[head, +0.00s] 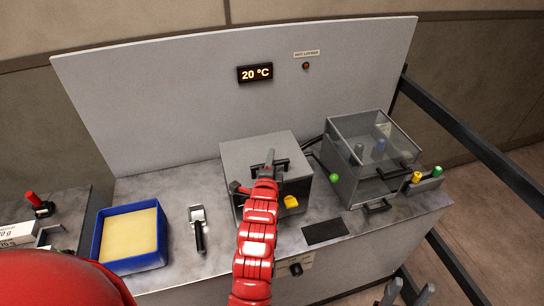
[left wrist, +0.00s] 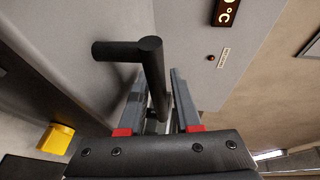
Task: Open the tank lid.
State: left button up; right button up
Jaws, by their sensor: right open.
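The tank is a grey box (head: 235,160) in the middle of the bench, with a flat grey lid (head: 245,150) lying closed on top. A black bar handle (head: 300,164) stands on the lid; it also shows close up in the left wrist view (left wrist: 152,65). My left gripper (head: 269,160) is over the lid, and its two fingers (left wrist: 160,105) lie on either side of the bar, seemingly shut on it. My arm hides part of the tank front. My right gripper (head: 408,292) is open and empty at the bottom right, apart from the bench.
A clear-walled box (head: 345,170) with a handle stands right of the tank, with coloured knobs nearby. A blue tray (head: 103,235) with a yellow block is at the left. A yellow piece (head: 291,202) is at the tank's front. A tall panel (head: 170,110) rises behind.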

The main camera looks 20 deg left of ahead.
pick_arm(q)
jog(key=shift+w+f, duration=0.2)
jog(key=shift+w, duration=0.35)
grip_shut()
dwell(1.1)
